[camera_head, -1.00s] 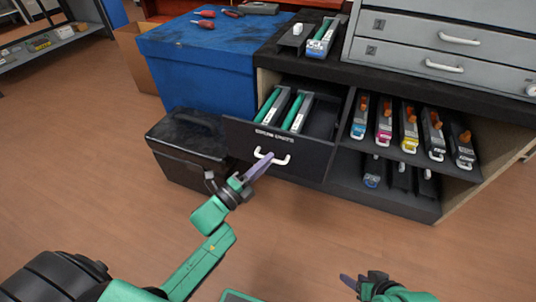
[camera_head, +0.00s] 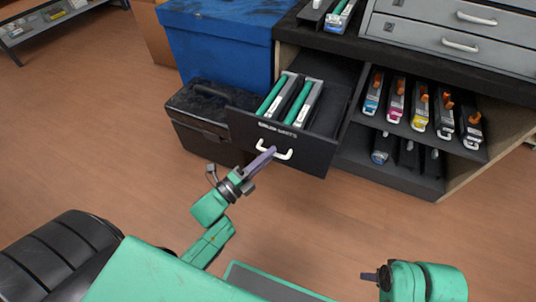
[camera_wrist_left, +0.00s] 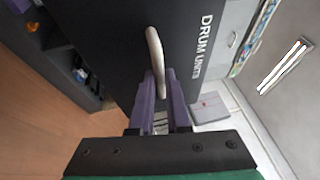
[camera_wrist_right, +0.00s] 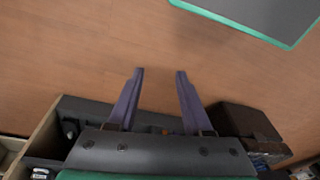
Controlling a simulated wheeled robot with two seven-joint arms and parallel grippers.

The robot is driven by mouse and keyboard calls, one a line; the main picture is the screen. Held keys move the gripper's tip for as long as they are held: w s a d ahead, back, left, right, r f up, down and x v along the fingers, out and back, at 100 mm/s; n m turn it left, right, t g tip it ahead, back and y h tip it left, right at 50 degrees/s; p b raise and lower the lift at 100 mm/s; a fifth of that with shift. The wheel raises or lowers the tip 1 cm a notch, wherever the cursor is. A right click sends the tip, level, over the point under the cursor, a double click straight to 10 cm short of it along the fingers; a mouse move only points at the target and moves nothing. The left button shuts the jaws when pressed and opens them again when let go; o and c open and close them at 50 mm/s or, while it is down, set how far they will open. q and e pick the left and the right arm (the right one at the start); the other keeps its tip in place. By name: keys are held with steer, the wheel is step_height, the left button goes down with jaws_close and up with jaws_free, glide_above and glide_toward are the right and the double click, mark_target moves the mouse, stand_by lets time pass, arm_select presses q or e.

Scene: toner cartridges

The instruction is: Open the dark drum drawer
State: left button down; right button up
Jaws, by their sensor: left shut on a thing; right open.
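The dark drum drawer (camera_head: 270,140) stands pulled out of the black cabinet, with green-and-grey drum units (camera_head: 291,101) inside. Its front, lettered "DRUM UNITS", also shows in the left wrist view (camera_wrist_left: 185,50). The drawer's white handle (camera_head: 284,154) runs between the purple fingers of my left gripper (camera_head: 268,156) in the left wrist view (camera_wrist_left: 160,82), and the gripper is shut on it. My right gripper (camera_wrist_right: 157,85) is open and empty over the floor, well away from the drawer; in the head view its fingers are partly seen at the lower right.
A black case (camera_head: 195,128) stands close to the left of the drawer, below a blue box (camera_head: 220,45). To the right, an open shelf (camera_head: 410,132) holds several coloured toner cartridges. Grey drawers (camera_head: 450,35) sit on the cabinet top. The floor (camera_head: 330,225) in front is clear.

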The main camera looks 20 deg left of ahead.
arm_select(q)
steer(key=c, duration=0.9)
jaws_free()
steer(key=p+v, duration=0.1)
steer(key=v, duration=1.3)
steer(key=shift+s+a+f, duration=0.1)
steer(key=shift+s, duration=0.2)
arm_select(e)
steer(key=f, duration=0.3)
steer(key=shift+w, duration=0.35)
